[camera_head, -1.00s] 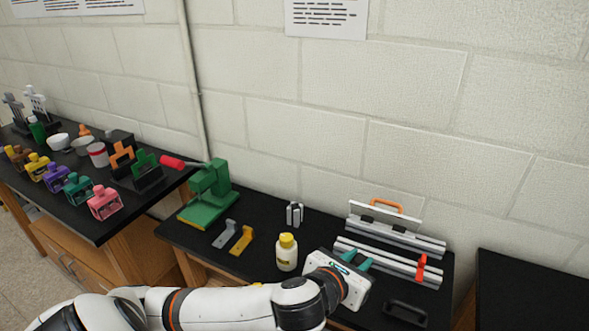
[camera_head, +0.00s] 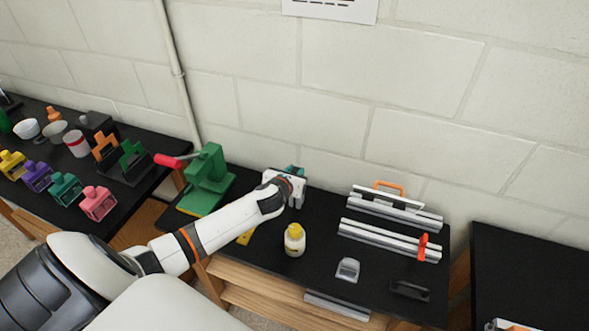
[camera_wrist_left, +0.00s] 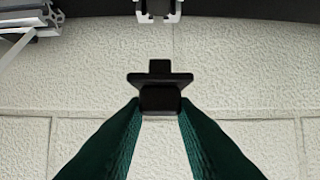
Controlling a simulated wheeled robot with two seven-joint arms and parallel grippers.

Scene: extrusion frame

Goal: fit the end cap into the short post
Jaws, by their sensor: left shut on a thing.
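The black end cap (camera_wrist_left: 160,80) is pinched between the green fingertips of my left gripper (camera_wrist_left: 160,103) in the left wrist view. Its flange and narrow nub face up the picture. The slotted silver end of the short post (camera_wrist_left: 158,8) is at the top edge, in line with the cap and apart from it by a visible gap. In the head view my left gripper (camera_head: 293,176) is at the back of the black table, right of the green press. Its wrist and housing hide the cap and the post there.
A green press (camera_head: 206,180) stands left of my gripper, with a white yellow-capped bottle (camera_head: 294,240) in front. Silver rails (camera_head: 388,240) with an orange clamp (camera_head: 423,246) lie to the right. A grey piece (camera_head: 347,269) and a black tray (camera_head: 409,291) lie nearer the front.

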